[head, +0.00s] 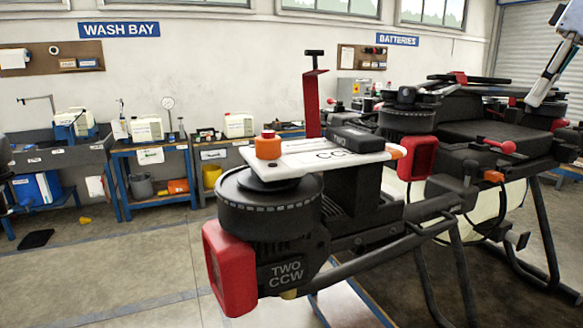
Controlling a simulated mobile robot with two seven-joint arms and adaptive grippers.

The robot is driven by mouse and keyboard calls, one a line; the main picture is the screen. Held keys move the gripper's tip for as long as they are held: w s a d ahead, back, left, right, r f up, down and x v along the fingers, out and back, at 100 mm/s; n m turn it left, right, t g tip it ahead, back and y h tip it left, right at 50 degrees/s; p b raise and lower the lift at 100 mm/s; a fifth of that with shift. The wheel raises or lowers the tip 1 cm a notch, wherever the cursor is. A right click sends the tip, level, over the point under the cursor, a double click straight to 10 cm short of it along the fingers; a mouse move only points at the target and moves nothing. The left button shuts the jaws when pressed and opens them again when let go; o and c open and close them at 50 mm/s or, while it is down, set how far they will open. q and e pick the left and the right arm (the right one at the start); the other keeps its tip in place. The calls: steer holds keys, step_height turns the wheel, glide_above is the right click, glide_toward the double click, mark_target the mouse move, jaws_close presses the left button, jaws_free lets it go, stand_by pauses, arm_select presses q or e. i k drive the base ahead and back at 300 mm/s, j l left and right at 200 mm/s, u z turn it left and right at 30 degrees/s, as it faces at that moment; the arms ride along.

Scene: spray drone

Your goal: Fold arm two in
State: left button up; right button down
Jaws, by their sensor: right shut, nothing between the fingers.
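Arm two (392,248) of the spray drone is a dark tube reaching from the drone body (455,115) toward me at the lower middle. Its end carries a black motor (270,205) labelled TWO CCW with a red guard (228,268). A red-knobbed lever (500,147) and an orange piece (494,177) are near the arm's root at the right. My right gripper (533,103) is shut and empty above and right of this lever, apart from it. My left gripper is not in view.
A red upright post (314,103) stands behind the white plate. Another motor with a red guard (418,158) is close behind arm two. Landing legs (540,215) stand below the body. Blue benches (155,170) line the wall; the floor at the left (130,270) is mostly clear.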

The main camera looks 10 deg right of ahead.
mark_target(259, 245)
steer(key=k, duration=1.2)
